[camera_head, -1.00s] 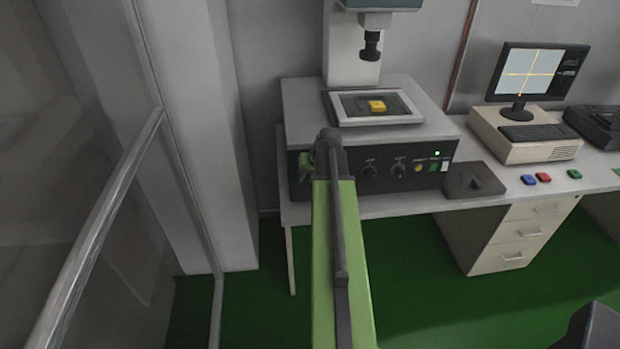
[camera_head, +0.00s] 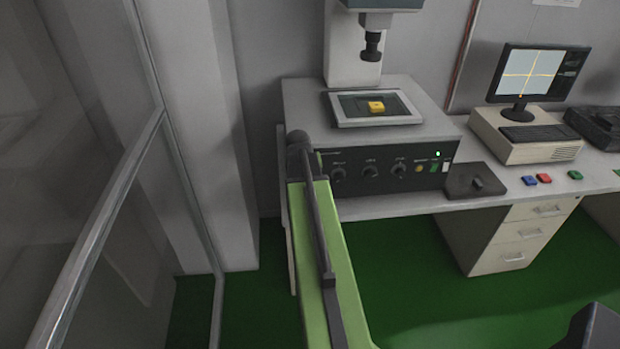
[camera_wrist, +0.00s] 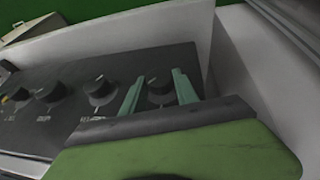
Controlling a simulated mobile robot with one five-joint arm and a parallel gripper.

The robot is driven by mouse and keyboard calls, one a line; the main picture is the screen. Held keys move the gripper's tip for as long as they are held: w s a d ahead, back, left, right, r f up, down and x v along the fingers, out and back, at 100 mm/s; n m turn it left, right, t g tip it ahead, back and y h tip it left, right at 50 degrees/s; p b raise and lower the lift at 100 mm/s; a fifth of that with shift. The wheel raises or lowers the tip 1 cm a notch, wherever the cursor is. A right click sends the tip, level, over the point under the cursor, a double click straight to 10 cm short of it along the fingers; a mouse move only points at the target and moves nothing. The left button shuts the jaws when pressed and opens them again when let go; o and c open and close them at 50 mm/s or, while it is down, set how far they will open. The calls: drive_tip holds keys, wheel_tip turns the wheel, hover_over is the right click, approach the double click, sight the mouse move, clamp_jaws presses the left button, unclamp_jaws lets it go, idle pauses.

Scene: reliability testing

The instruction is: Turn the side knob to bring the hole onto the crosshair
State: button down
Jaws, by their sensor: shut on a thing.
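My gripper (camera_wrist: 160,88) has its two green fingers on either side of a dark round knob (camera_wrist: 159,82) at the right end of the front panel in the wrist view, shut on it. In the head view my arm hides the gripper and this knob. The yellow block (camera_head: 376,106) lies on the framed glass stage (camera_head: 405,120), under the dark lens (camera_head: 372,46). Its hole is too small to make out clearly. The monitor (camera_head: 531,75) shows a yellow crosshair on a pale screen, with a small orange spot near the bottom of the vertical line.
More knobs stand along the panel, the nearest (camera_wrist: 100,90) close beside my left finger in the wrist view. Blue, red and green buttons (camera_head: 544,179) and a dark control box (camera_head: 476,181) are on the desk. A glass partition (camera_head: 80,150) stands at left.

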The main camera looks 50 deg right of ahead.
drive_tip(key=g+h+b, duration=0.2)
drive_tip(key=b, duration=0.1)
drive_tip(key=f+n+g+h+b, duration=0.1)
drive_tip(key=h, duration=0.1)
drive_tip(key=shift+w+a+f+b, duration=0.1)
drive_tip(key=shift+w+a+b, duration=0.1)
drive_tip(key=shift+a+b, duration=0.2)
drive_tip(key=g+h+b, duration=0.1)
drive_tip(key=b, duration=0.2)
drive_tip(key=shift+n+h, duration=0.3)
drive_tip(key=shift+h, duration=0.1)
drive_tip(key=shift+g+h+b, duration=0.3)
drive_tip(key=shift+g+b, duration=0.1)
drive_tip(key=shift+r, duration=0.2)
drive_tip(key=c, duration=0.9)
unclamp_jaws()
drive_tip(key=shift+w, duration=0.1)
drive_tip(key=shift+c, duration=0.2)
drive_tip(key=shift+a+r, duration=0.1)
drive_tip(key=shift+r, duration=0.05)
drive_tip(key=p+v, duration=0.9)
drive_tip(key=v, duration=0.8)
drive_tip(key=shift+a, duration=0.2)
